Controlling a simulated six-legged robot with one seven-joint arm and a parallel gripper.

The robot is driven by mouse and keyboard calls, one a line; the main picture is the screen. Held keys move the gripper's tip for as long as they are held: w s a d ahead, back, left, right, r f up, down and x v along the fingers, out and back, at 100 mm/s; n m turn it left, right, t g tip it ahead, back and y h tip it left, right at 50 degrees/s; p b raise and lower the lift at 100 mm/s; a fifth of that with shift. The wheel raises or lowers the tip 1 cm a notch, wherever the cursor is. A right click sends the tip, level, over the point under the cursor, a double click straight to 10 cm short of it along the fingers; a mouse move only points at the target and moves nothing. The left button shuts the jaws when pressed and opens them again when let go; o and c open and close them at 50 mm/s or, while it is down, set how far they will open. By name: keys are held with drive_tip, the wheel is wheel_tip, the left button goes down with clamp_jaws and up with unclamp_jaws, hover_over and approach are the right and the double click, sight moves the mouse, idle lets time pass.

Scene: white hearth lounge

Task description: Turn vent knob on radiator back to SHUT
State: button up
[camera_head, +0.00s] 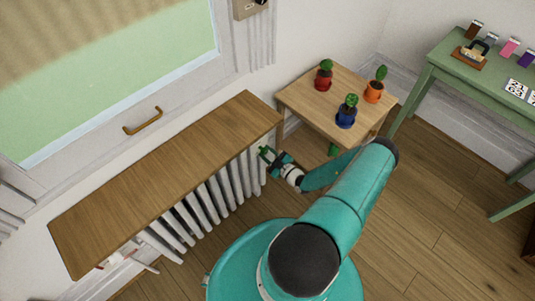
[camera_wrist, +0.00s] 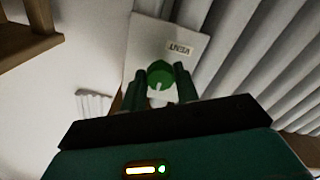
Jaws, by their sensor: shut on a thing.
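The white radiator (camera_head: 210,203) stands under a wooden shelf in the head view. In the wrist view a round green knob (camera_wrist: 161,73) sits on a pale plate (camera_wrist: 140,35) beside the radiator ribs. A small label (camera_wrist: 180,49) on the plate reads VENT, upside down. A white mark shows on the knob's near edge; I cannot read a SHUT mark. My gripper (camera_head: 267,154) is at the radiator's right end. In the wrist view its two fingers (camera_wrist: 160,84) stand on either side of the knob, shut on it, and hide part of its edges.
The wooden shelf (camera_head: 165,180) overhangs the radiator. A small wooden table (camera_head: 306,101) with red, blue and orange plant pots stands close to the right of my gripper. A green table (camera_head: 449,72) is farther right. The floor (camera_head: 430,235) at the lower right is clear.

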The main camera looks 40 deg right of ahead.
drive_tip(key=shift+m, duration=0.3)
drive_tip(key=o, duration=1)
drive_tip(key=shift+c, duration=0.2)
drive_tip(key=s, duration=1.3)
drive_tip(key=shift+s+d, duration=0.15)
drive_tip(key=shift+s, duration=0.25)
